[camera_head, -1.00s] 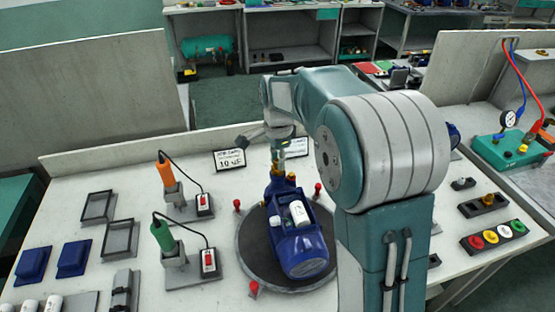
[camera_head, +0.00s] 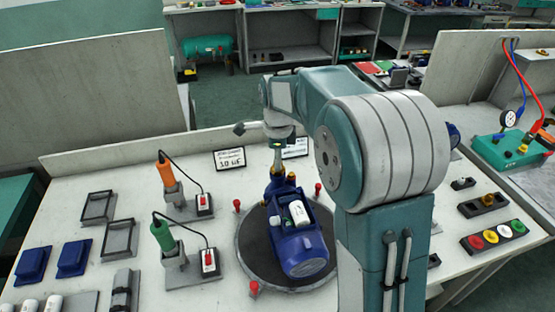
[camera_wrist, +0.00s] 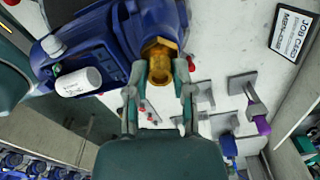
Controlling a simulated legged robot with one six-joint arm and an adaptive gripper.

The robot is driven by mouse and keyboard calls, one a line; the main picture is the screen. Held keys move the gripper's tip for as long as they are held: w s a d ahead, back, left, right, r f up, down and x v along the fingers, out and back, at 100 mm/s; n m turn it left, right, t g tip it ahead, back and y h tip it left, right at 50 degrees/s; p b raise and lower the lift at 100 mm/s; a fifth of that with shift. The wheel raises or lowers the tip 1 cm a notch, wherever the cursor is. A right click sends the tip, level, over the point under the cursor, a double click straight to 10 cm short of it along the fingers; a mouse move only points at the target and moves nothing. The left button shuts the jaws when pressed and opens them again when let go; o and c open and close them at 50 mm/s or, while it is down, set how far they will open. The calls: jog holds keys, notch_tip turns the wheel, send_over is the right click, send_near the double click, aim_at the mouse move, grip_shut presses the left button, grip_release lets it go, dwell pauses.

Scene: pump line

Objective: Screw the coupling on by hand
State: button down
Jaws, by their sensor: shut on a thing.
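A blue pump (camera_head: 302,247) with a white box on its side stands on a round dark turntable (camera_head: 252,272) in the head view. The pump also fills the upper left of the wrist view (camera_wrist: 105,45). A brass hex coupling (camera_wrist: 158,62) sits at the pump's port in the wrist view. My gripper (camera_wrist: 160,78) has a finger on each side of the coupling and is shut on it. In the head view my gripper (camera_head: 277,168) points down over the pump's far end, and the coupling is too small to make out there. How far the coupling is threaded cannot be told.
Orange (camera_head: 164,172) and green (camera_head: 162,236) handled tools stand in holders left of the turntable. Red pegs surround the turntable. A job card (camera_head: 229,160) stands behind. Trays (camera_head: 119,238) lie at the left, coloured buttons (camera_head: 492,237) at the right.

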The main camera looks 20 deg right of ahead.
jog(key=shift+f+m, duration=0.1)
jog(key=shift+m, duration=0.2)
jog(key=m, duration=0.3)
jog(key=c, duration=0.5)
grip_release()
jog(key=shift+c, duration=0.2)
jog(key=shift+n, duration=1.7)
